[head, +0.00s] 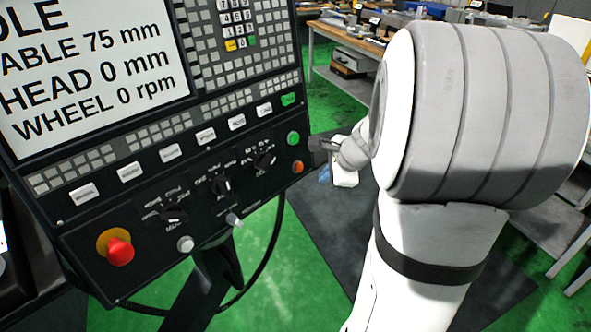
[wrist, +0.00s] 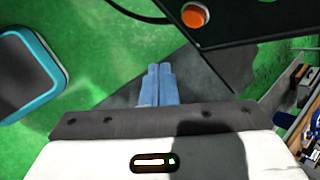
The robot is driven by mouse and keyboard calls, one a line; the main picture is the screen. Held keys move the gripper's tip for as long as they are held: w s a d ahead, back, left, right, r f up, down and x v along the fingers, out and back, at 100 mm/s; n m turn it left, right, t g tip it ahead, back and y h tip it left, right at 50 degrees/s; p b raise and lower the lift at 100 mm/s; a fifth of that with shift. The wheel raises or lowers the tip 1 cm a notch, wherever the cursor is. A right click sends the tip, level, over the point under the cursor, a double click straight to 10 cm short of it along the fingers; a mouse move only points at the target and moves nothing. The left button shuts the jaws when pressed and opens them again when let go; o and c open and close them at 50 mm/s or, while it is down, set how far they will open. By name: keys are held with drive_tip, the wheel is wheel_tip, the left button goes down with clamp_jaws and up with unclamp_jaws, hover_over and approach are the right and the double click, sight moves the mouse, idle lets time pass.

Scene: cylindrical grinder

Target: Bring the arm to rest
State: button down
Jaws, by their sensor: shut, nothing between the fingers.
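My gripper (wrist: 160,72) shows in the wrist view with its two blue-grey fingers together and nothing between them. In the head view my gripper (head: 318,144) is small and partly hidden, close to the right edge of the control panel (head: 140,225). My arm's large white and grey links fill the right side of the head view. In the wrist view an orange button (wrist: 195,15) on the panel's corner lies above and right of the fingertips, apart from them in the picture.
The panel carries a red emergency knob (head: 120,251), a green button (head: 293,138) and a screen (head: 85,65) reading table 75 mm, head 0 mm, wheel 0 rpm. A wooden workbench (head: 350,38) stands behind. A teal-edged object (wrist: 30,75) lies left in the wrist view.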

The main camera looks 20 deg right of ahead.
drive_tip(key=s+a+r+n+g, duration=0.1)
drive_tip(key=s+a+n, duration=0.3)
drive_tip(key=a+n, duration=0.15)
drive_tip(key=s+a+r+n+g, duration=0.1)
drive_tip(key=s+a+r+n, duration=0.1)
drive_tip(key=s+a+n, duration=0.4)
drive_tip(key=s+a+n+g+h, duration=0.1)
drive_tip(key=s+a+n, duration=0.3)
drive_tip(key=s+n, duration=0.3)
drive_tip(key=n, duration=0.3)
drive_tip(key=shift+s+a+g+h, duration=0.25)
drive_tip(key=shift+s+g+h, duration=0.05)
drive_tip(key=shift+s+h, duration=0.1)
drive_tip(key=shift+r, duration=0.1)
